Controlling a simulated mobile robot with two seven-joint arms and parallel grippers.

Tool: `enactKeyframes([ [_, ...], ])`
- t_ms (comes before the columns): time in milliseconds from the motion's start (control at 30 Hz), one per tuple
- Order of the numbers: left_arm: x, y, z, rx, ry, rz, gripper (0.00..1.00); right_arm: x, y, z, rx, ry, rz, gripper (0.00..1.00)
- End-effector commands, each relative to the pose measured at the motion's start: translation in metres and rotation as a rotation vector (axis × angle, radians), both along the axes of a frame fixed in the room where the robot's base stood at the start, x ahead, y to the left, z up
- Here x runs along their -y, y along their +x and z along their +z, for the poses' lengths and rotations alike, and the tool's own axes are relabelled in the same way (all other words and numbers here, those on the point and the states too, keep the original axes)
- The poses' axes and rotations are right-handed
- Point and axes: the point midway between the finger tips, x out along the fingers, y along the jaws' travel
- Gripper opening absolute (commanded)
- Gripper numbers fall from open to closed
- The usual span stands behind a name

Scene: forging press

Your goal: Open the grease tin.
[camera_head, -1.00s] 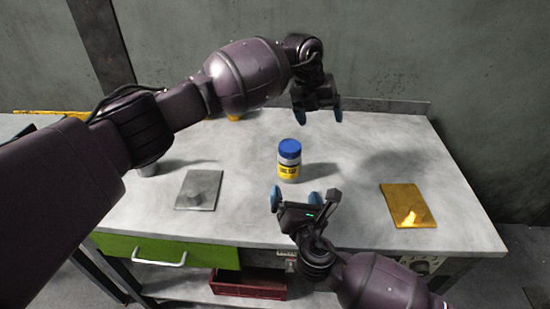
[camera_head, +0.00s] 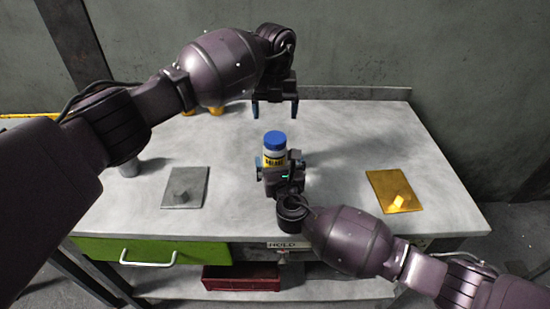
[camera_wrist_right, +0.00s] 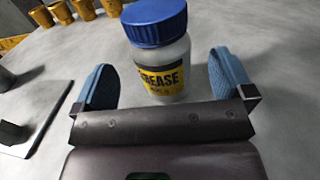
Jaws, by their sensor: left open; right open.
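The grease tin (camera_head: 274,155) stands upright on the table, a white jar with a yellow label and a blue lid (camera_head: 274,139) on top. My right gripper (camera_head: 279,166) is open at table height, its fingers on either side of the tin's lower body. In the right wrist view the tin's label (camera_wrist_right: 160,80) reads GREASE, and both blue pads of the right gripper (camera_wrist_right: 165,85) stand apart from the tin. My left gripper (camera_head: 275,109) is open and empty, pointing down above and behind the lid.
A grey plate with a block (camera_head: 184,189) lies at the left, a golden plate with a block (camera_head: 395,191) at the right. Several yellow cups (camera_wrist_right: 85,8) stand at the back. A green drawer (camera_head: 150,250) and a red crate (camera_head: 241,277) are below the tabletop (camera_head: 345,140).

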Motion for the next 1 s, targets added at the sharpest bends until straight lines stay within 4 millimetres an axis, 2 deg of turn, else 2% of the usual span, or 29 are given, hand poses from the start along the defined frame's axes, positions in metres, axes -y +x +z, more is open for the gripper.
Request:
enactKeyframes([
  [100, 0.000, 0.000, 0.000, 0.000, 0.000, 0.000, 0.84, -0.003, 0.015, 0.000, 0.001, -0.001, -0.001, 0.99],
  [233, 0.000, 0.000, 0.000, 0.000, 0.000, -0.001, 0.84, -0.004, 0.024, 0.000, 0.000, -0.001, 0.000, 0.99],
  [667, 0.000, 0.000, 0.000, 0.000, -0.001, -0.001, 0.84, -0.005, 0.030, 0.000, -0.001, 0.001, -0.001, 0.98],
  [1000, 0.000, 0.000, 0.000, 0.000, -0.001, -0.001, 0.84, -0.005, 0.030, 0.000, -0.001, 0.001, 0.000, 0.46],
])
